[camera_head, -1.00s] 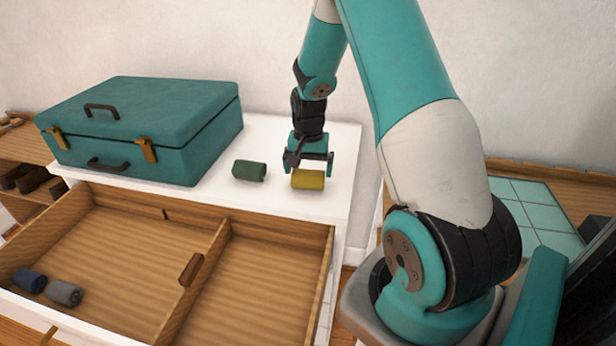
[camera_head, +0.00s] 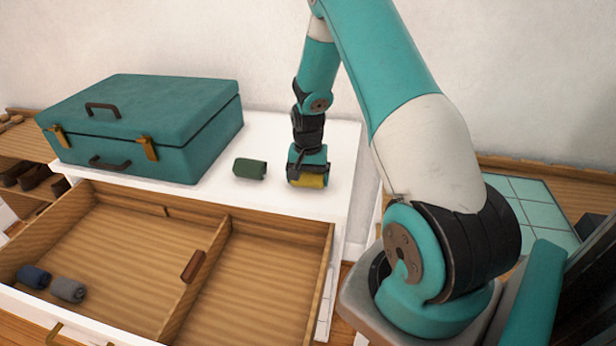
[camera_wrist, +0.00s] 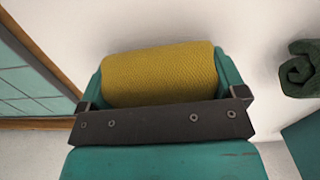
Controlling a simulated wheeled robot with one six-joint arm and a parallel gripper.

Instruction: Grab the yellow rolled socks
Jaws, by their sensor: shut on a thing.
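The yellow rolled socks (camera_head: 313,181) lie on the white dresser top, right of the green roll. My gripper (camera_head: 307,180) is down over them, with its fingers at the two ends of the roll. In the wrist view the yellow socks (camera_wrist: 160,75) fill the space between the two teal fingers, and my gripper (camera_wrist: 160,85) is shut on them. The lower side of the roll is hidden by the dark gripper bar in the wrist view. I cannot tell any gap between the roll and the dresser top.
A green sock roll (camera_head: 250,169) lies just left of my gripper. A closed teal suitcase (camera_head: 150,120) stands farther left. The open wooden drawer (camera_head: 265,285) in front has a divider, with a navy roll (camera_head: 33,277) and a grey roll (camera_head: 68,290) at its left.

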